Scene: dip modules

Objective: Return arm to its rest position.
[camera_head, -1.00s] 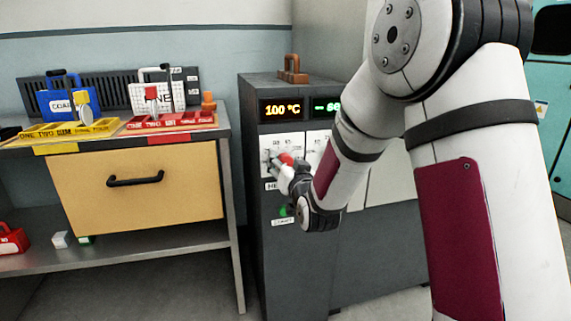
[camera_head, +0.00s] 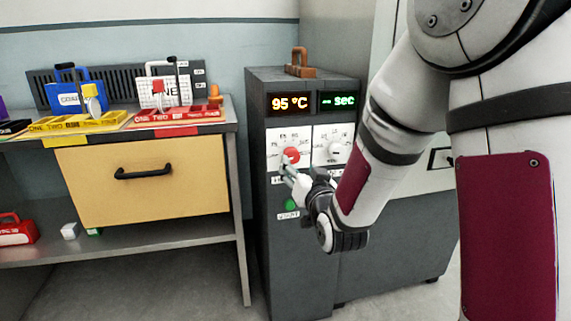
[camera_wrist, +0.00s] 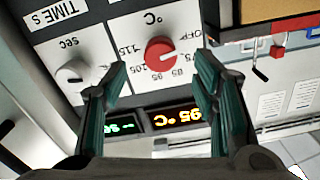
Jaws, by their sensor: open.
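My arm reaches in from the right in the head view. My gripper (camera_head: 290,175) is in front of the dark control cabinet (camera_head: 290,245), just below the red temperature knob (camera_head: 291,155). In the wrist view my gripper (camera_wrist: 162,85) has its two teal fingers spread apart with nothing between them. The red knob (camera_wrist: 161,54) lies beyond the fingertips, apart from them. The temperature display (camera_head: 290,103) reads 95 °C.
A white timer knob (camera_head: 336,152) sits right of the red one, and a green button (camera_head: 291,204) sits below. A bench with a yellow drawer (camera_head: 190,195) stands left, carrying a blue case (camera_head: 75,96), a white case (camera_head: 150,93) and coloured trays.

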